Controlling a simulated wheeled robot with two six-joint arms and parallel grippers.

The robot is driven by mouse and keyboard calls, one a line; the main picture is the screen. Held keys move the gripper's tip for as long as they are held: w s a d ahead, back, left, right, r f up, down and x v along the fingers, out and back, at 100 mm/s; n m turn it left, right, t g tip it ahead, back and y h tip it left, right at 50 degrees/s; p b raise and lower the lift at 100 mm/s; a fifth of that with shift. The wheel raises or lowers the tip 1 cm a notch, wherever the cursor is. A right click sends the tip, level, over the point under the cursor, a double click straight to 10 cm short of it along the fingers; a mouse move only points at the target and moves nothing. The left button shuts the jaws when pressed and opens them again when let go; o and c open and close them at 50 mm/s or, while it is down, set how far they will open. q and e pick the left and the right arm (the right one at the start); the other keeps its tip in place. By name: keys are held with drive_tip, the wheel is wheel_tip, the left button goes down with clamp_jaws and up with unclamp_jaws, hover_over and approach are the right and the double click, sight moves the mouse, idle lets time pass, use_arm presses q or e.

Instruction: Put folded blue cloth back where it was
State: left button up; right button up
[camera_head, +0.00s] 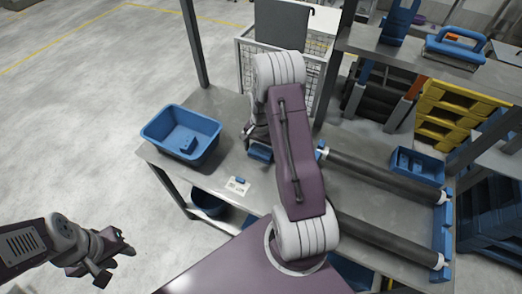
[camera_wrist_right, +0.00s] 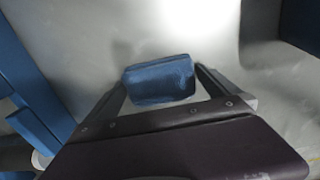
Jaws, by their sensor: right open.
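The folded blue cloth (camera_wrist_right: 160,80) lies on the grey metal table. In the right wrist view it sits between the two dark fingers of my right gripper (camera_wrist_right: 161,75), which is open; whether the fingers touch it I cannot tell. In the head view the cloth (camera_head: 260,153) shows only in part beside my right arm, and my right gripper (camera_head: 251,137) is mostly hidden by the arm. My left gripper (camera_head: 122,262) hangs over the floor at lower left, empty, with its fingers apart.
A blue bin (camera_head: 181,135) with a small blue item inside stands left of the cloth. A white card (camera_head: 238,187) lies at the table's front edge. Dark rollers (camera_head: 385,175) and a small blue tray (camera_head: 417,165) are to the right. A wire cart (camera_head: 318,75) stands behind.

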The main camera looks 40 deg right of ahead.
sight(261, 150)
wheel_tip(261, 150, up, 12)
drive_tip(key=s+a+r+n+t, duration=0.1)
drive_tip(key=s+a+n, duration=1.1)
drive_tip(key=a, duration=0.4)
drive_tip(key=shift+s+a, duration=0.25)
drive_tip(key=shift+a, duration=0.05)
